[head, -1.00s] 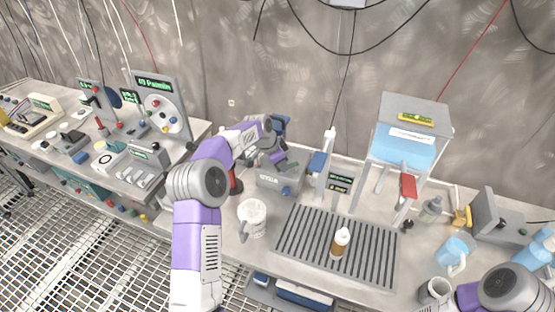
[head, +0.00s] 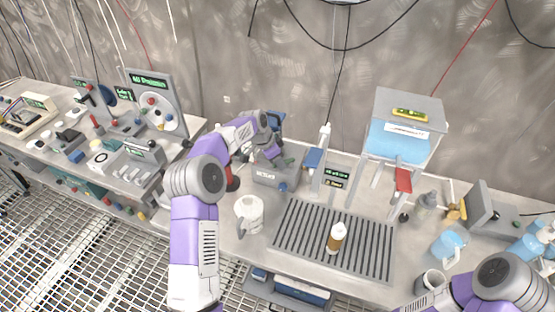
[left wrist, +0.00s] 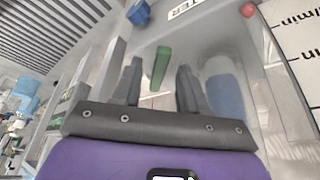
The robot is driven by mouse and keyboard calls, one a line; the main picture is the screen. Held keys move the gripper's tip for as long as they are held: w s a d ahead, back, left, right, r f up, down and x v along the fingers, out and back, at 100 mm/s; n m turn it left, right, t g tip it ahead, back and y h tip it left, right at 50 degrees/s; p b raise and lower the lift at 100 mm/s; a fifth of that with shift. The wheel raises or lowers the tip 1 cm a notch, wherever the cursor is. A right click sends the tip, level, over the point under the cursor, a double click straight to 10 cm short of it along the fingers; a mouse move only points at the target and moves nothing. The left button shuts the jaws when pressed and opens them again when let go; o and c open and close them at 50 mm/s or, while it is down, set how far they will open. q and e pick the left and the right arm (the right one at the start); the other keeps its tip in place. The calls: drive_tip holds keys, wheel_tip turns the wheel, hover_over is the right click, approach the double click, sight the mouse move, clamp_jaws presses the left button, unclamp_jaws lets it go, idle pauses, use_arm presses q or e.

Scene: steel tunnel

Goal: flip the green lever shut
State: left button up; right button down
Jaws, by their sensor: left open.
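The green lever (left wrist: 161,67) shows in the left wrist view as a short green bar on a grey machine housing, with a blue knob (left wrist: 139,13) and a red button beside it. In the head view the grey machine (head: 279,174) stands behind the mug, with the lever (head: 289,161) small and partly hidden by my gripper. My left gripper (left wrist: 158,78) is open, with its two fingers on either side of the lever's near end in the picture. I cannot tell whether they touch it. My right arm enters at the lower right; its gripper does not show.
A white mug (head: 249,215) stands in front of the machine. A dial panel (head: 158,105) stands at left.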

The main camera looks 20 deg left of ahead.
use_arm(q)
drive_tip(key=p+v, duration=0.1)
drive_tip(key=v, duration=0.6)
drive_tip(key=shift+r, duration=0.25)
drive_tip(key=shift+s, duration=0.15)
